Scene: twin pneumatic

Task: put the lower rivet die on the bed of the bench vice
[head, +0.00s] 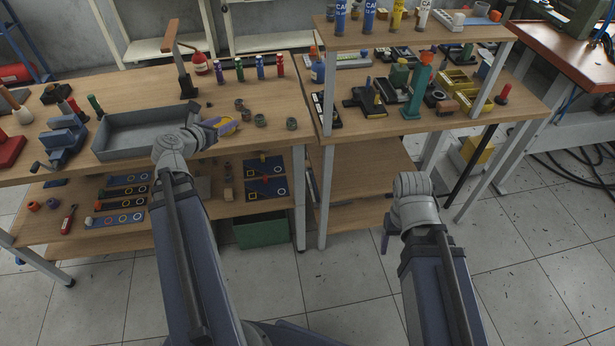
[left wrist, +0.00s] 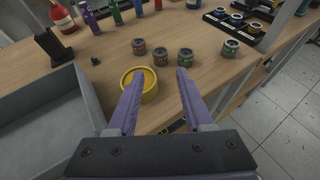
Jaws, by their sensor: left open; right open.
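A blue bench vice (head: 66,138) stands at the left of the bench, left of a grey tray. My left gripper (head: 222,125) is open and empty over the bench, right of the tray. In the left wrist view its fingers (left wrist: 158,76) point at a yellow round piece (left wrist: 140,84), which the left finger partly covers. I cannot tell for sure whether this piece is the lower rivet die. Several small dark cylinders (left wrist: 186,57) stand just beyond the fingertips. My right gripper (head: 387,238) hangs low in front of the benches, mostly hidden by its wrist, holding nothing visible.
The grey tray (head: 122,151) looks empty and lies between vice and left gripper. A dark post (head: 186,82) and several coloured bottles (head: 238,70) stand behind. A shelf unit (head: 420,40) crowds the right. The bench's front right has bare room.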

